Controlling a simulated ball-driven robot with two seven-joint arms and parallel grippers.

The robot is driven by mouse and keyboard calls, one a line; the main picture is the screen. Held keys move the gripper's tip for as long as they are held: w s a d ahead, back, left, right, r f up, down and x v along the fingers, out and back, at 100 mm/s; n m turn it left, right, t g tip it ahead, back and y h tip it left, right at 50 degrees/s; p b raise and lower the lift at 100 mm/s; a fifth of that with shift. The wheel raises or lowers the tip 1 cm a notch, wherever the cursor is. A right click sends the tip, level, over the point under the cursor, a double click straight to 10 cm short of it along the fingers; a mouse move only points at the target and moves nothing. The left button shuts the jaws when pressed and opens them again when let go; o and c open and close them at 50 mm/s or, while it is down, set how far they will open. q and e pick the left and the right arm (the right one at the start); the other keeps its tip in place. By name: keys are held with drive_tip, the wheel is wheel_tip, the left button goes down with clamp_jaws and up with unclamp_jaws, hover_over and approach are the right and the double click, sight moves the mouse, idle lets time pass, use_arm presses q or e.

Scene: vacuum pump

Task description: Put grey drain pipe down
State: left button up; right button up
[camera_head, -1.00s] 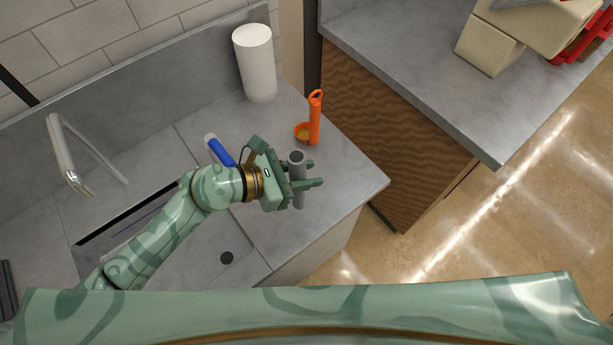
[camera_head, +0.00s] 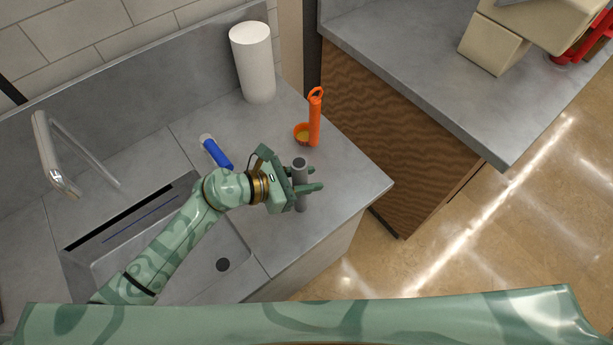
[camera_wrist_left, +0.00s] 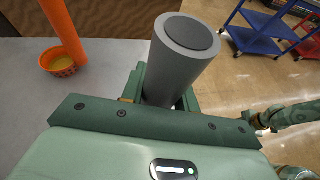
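The grey drain pipe (camera_head: 301,190) is a short upright cylinder near the counter's right end. My left gripper (camera_head: 309,180) has one finger on each side of it and appears shut on it. In the left wrist view the pipe (camera_wrist_left: 180,62) stands between the fingers (camera_wrist_left: 163,98), its round dark grey top towards the camera. The pipe's lower end is hidden there. I cannot tell whether its bottom touches the counter (camera_head: 345,180).
An orange holder with a small cup (camera_head: 314,125) stands behind the pipe. A blue-handled brush (camera_head: 218,153), a white paper roll (camera_head: 254,65) and a sink with a tap (camera_head: 50,150) lie to the left. The counter edge drops off close by on the right.

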use_arm(q)
drive_tip(key=o, duration=0.4)
drive_tip(key=shift+c, duration=0.2)
drive_tip(key=p+v, duration=0.1)
drive_tip(key=v, duration=1.1)
drive_tip(key=shift+r, duration=0.15)
